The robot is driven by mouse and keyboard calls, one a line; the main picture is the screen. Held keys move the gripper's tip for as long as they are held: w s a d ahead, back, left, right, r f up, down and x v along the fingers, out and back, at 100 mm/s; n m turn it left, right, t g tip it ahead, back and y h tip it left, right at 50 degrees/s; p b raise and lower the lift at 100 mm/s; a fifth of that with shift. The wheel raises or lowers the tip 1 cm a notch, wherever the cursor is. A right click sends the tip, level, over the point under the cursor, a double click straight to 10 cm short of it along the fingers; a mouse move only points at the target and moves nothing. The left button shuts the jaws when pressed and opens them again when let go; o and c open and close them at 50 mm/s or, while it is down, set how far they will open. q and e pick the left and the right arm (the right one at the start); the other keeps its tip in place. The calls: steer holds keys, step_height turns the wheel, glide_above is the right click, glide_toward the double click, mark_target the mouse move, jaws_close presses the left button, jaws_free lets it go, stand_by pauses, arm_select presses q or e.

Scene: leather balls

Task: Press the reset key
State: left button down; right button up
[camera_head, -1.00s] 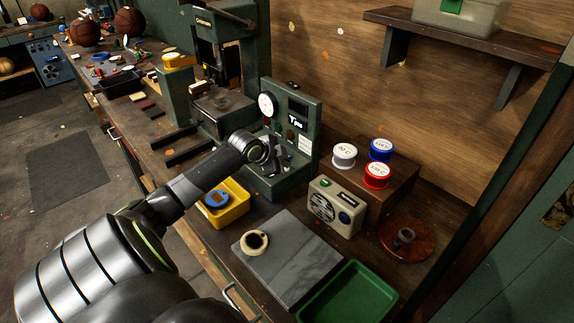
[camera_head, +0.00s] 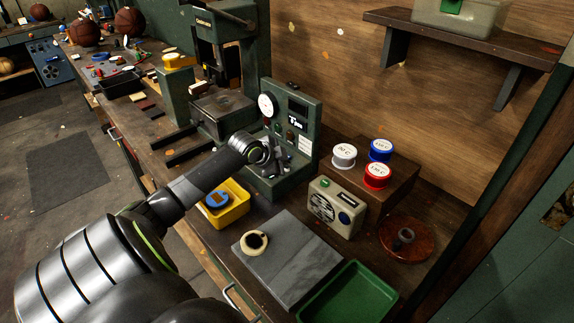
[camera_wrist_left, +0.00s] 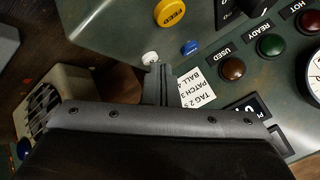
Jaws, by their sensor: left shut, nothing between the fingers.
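The green machine (camera_head: 303,113) stands on the bench with a dial, a dark display and a white label. In the left wrist view its panel (camera_wrist_left: 120,30) has a yellow FEED button (camera_wrist_left: 170,12), a small white button (camera_wrist_left: 150,58) and a small blue button (camera_wrist_left: 190,47). I cannot read which one is the reset key. My left gripper (camera_wrist_left: 160,76) is shut and empty, with its tips close to the white button; I cannot tell whether they touch. In the head view my left gripper (camera_head: 276,162) is at the machine's front, partly behind my wrist.
A beige radio-like box (camera_head: 335,206), a wooden block with white, blue and red tins (camera_head: 377,177), a yellow tray (camera_head: 238,210), a grey slab (camera_head: 290,262) and a green tray (camera_head: 350,295) crowd the bench. A tall press (camera_head: 222,60) stands left of the machine.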

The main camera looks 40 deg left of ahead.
arm_select(q)
steer(key=shift+r+p, duration=0.5)
steer(key=shift+r, duration=0.15)
step_height(320, 180, up, 5)
steer(key=p, duration=0.4)
steer(key=shift+p, duration=0.35)
steer(key=shift+s+f, duration=0.1)
stand_by(0.4)
